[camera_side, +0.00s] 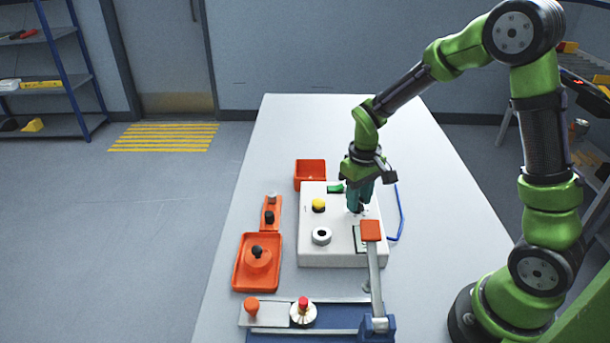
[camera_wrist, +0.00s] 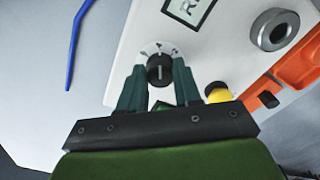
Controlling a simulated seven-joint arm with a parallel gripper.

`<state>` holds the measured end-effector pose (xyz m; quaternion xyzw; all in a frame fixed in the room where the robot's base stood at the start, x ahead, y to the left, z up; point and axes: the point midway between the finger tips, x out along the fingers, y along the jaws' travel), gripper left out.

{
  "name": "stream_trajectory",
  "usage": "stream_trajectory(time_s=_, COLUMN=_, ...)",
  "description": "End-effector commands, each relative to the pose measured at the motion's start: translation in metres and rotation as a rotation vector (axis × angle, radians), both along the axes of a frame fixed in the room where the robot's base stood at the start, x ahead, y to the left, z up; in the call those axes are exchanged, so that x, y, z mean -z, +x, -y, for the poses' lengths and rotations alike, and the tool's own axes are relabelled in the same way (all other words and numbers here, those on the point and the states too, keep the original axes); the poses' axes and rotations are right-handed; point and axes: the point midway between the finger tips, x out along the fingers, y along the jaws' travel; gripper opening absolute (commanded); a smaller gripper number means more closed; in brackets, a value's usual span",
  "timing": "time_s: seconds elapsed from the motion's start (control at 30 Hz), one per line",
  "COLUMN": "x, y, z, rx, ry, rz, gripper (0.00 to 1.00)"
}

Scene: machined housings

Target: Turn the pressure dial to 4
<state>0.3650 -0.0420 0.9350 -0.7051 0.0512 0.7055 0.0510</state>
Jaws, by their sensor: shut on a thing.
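The pressure dial (camera_wrist: 159,68) is a black knob with a light pointer line, on a pale round scale on the white housing (camera_side: 312,255). The scale's numbers are too small to read. My gripper (camera_wrist: 160,80) is shut on the dial, one teal finger on each side of it. In the side view my gripper (camera_side: 358,208) points down at the housing's back right part, and its fingers mostly hide the dial there.
A yellow button (camera_side: 318,205), a grey ring (camera_side: 321,236) and a green part (camera_side: 335,188) are on the housing. An orange bin (camera_side: 310,172) stands behind, orange trays (camera_side: 240,284) stand left. An orange-topped lever (camera_side: 375,270) stands in front.

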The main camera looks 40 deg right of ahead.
Motion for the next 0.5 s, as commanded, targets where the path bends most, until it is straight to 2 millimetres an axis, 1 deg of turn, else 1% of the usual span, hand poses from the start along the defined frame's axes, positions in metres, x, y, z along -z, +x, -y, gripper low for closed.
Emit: stream_trajectory(time_s=0.5, x=-0.0015, y=0.0004, z=0.0004, rx=-0.032, ry=0.001, rz=0.002, gripper=0.03)
